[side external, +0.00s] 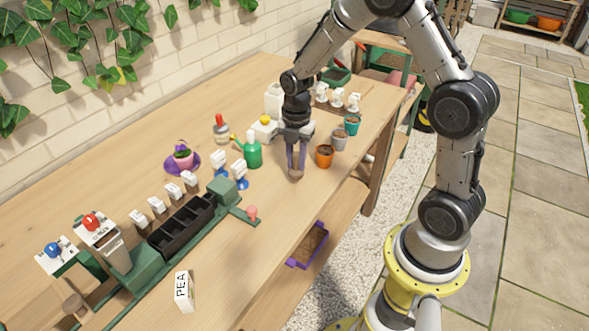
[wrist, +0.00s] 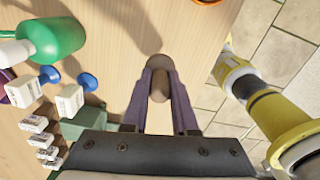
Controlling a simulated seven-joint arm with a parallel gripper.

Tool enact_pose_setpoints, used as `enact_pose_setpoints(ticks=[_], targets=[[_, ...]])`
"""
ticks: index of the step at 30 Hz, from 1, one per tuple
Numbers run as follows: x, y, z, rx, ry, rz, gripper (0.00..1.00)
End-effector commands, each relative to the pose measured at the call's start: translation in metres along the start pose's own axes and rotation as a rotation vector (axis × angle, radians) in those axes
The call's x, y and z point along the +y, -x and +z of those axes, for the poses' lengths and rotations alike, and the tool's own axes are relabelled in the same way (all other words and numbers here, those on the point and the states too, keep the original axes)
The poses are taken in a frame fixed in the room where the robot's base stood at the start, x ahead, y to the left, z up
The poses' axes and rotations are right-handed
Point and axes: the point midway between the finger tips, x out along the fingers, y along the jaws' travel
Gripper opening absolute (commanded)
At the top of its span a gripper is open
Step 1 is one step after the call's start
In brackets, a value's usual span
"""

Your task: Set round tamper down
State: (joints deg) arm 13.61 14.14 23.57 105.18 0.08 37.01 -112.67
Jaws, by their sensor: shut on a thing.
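The round tamper (side external: 296,174) is a brown wooden piece with a rounded end, low at the table's middle. It also shows in the wrist view (wrist: 159,70), between the fingertips. My gripper (side external: 297,158) points down and is shut on the tamper, its two purple-grey fingers on either side of it. In the wrist view my gripper (wrist: 159,88) hides part of the tamper. The tamper is at or just above the wooden table (side external: 270,225); I cannot tell whether it touches.
Orange (side external: 325,157), grey (side external: 340,140) and teal (side external: 352,125) pots stand to the right. A green watering can (side external: 251,154) and blue-based white-topped pieces (side external: 241,178) stand left. A black cell tray (side external: 182,226) sits on a green rail. Bare table lies in front, towards its edge.

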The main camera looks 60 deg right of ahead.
Motion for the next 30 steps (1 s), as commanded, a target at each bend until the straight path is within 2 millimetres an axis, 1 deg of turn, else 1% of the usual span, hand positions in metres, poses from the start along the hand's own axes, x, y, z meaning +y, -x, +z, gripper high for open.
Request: enact_pose_setpoints(ticks=[5,9,12,23,24,28,29,30], targets=[[0.006,-0.009,0.003,0.000,0.000,-0.001,0.00],[0.005,-0.029,0.002,0.001,0.000,-0.003,0.00],[0.006,-0.038,0.003,0.000,0.000,-0.001,0.00],[0.006,-0.041,0.003,0.000,0.000,0.000,0.00],[0.006,-0.042,0.003,0.000,0.000,0.000,0.30],[0.006,-0.041,0.003,0.000,0.000,0.000,0.53],[0.006,-0.041,0.003,0.000,0.000,0.000,0.56],[0.006,-0.041,0.003,0.000,0.000,0.000,0.56]])
